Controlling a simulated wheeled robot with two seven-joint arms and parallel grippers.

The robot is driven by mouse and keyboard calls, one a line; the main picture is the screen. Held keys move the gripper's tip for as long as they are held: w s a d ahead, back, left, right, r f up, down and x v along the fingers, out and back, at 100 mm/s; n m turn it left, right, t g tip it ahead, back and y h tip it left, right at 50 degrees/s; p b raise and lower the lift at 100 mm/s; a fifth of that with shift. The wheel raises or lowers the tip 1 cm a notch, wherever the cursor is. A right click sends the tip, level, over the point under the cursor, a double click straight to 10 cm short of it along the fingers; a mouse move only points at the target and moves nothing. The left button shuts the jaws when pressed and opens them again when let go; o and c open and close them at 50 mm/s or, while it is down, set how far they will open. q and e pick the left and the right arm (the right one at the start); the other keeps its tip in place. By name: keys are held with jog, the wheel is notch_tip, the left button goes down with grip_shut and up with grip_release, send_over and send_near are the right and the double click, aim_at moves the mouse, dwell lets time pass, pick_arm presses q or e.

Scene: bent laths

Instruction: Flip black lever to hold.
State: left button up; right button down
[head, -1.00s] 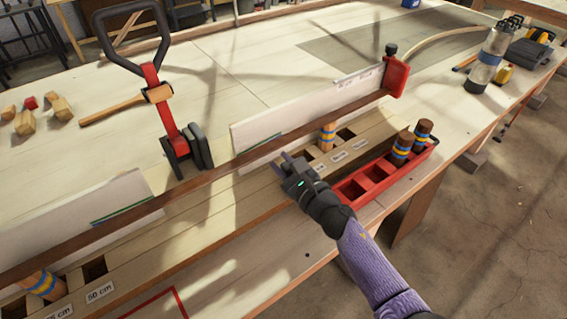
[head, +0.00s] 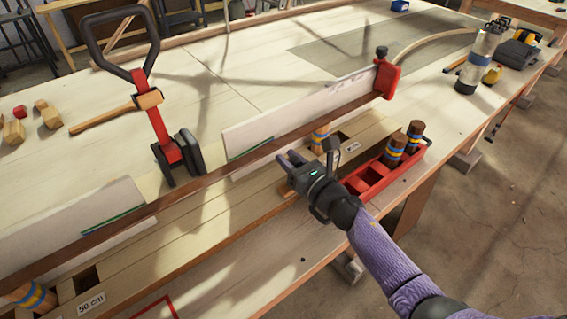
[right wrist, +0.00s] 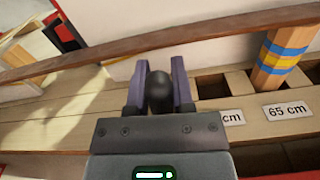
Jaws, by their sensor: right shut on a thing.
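My right gripper (head: 288,161) is beside the front of the long wooden fixture, near its middle. In the right wrist view the gripper (right wrist: 160,90) has its two purple-grey fingers closed on a rounded black lever end (right wrist: 161,95). The rest of that lever is hidden behind the gripper, and its markings cannot be seen. A dark brown lath (head: 215,178) runs along the fixture just beyond the fingers, and it also crosses the right wrist view (right wrist: 110,50). My left gripper is not in view.
A striped peg (head: 320,137) stands against the lath beside slots with cm labels. A red tray (head: 375,180) with dark pegs (head: 396,150) is right of my gripper. A red clamp (head: 386,78) holds the lath's far end. A red lever with a black loop handle (head: 152,68) stands left.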

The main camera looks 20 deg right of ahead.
jog(key=shift+w+d+f+m+b, duration=0.2)
jog(key=shift+d+m, duration=0.3)
jog(key=shift+m, duration=0.45)
jog(key=shift+w+d+f+m+b, duration=0.2)
jog(key=shift+d+m, duration=0.3)
jog(key=shift+m, duration=0.45)
jog(key=shift+c, duration=2.4)
grip_release()
jog(key=v, duration=1)
jog(key=shift+r+p, duration=0.1)
jog(key=shift+p, duration=0.3)
